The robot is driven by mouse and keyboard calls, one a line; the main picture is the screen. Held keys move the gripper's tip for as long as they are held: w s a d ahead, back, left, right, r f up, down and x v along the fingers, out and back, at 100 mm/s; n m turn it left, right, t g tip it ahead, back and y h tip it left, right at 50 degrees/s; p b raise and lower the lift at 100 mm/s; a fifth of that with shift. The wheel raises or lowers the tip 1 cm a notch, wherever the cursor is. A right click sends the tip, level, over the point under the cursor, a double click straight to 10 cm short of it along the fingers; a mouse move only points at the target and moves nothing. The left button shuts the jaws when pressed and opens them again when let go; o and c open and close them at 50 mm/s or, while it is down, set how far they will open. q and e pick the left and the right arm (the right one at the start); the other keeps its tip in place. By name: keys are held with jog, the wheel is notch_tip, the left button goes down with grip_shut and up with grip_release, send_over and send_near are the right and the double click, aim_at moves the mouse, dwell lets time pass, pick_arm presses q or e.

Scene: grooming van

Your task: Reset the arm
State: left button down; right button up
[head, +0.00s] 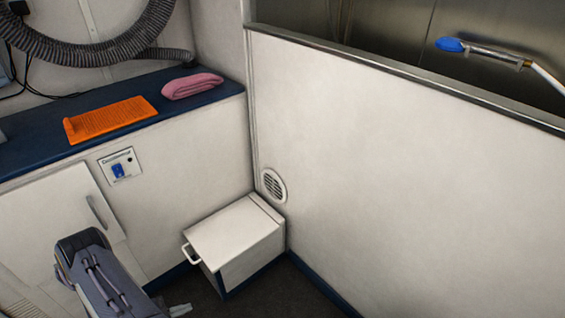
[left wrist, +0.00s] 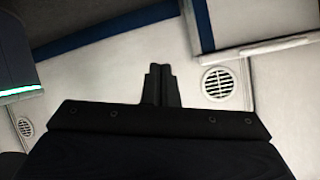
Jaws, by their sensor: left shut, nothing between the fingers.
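My left gripper (left wrist: 159,72) shows in the left wrist view with its two dark fingers together and nothing between them. In the head view my left arm (head: 100,280) is at the lower left, in front of the white cabinet and left of the white box. It is bent, and I cannot make out the fingertips there. My right gripper is in neither view.
A blue-topped counter (head: 30,150) holds an orange mat (head: 110,118) and a folded pink towel (head: 192,85). A white box with a handle (head: 235,235) stands on the floor. A white partition (head: 400,170) with a round vent (head: 274,186) fills the right; a blue-tipped sprayer (head: 480,52) is behind it.

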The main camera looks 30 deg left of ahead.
pick_arm(q)
jog(key=w+a+r+n+g+y, duration=0.1)
jog(key=w+a+r+y, duration=0.35)
jog(key=w+r, duration=0.4)
jog(key=w+a+r+n+y, duration=0.25)
jog(key=w+a+r, duration=0.25)
jog(key=w+r, duration=0.35)
notch_tip(320, 180, up, 12)
jog(key=w+d+n+g+y, duration=0.1)
jog(key=w+d+n+y, duration=0.1)
jog(key=d+n+y, duration=0.1)
jog(key=s+d+r+n+g+h, duration=0.1)
jog(key=s+d+r+n, duration=0.3)
jog(key=d+r, duration=0.65)
jog(key=s+d+r+g+h, duration=0.1)
jog(key=s+d+h, duration=0.3)
jog(key=s+d, duration=0.55)
jog(key=s+d+g+h, duration=0.25)
jog(key=s+d, duration=0.35)
jog(key=d, duration=0.7)
notch_tip(320, 180, up, 32)
jog(key=p, duration=3.1)
jog(key=shift+t+p, duration=0.35)
jog(key=shift+p, duration=0.05)
jog(key=shift+h, duration=0.25)
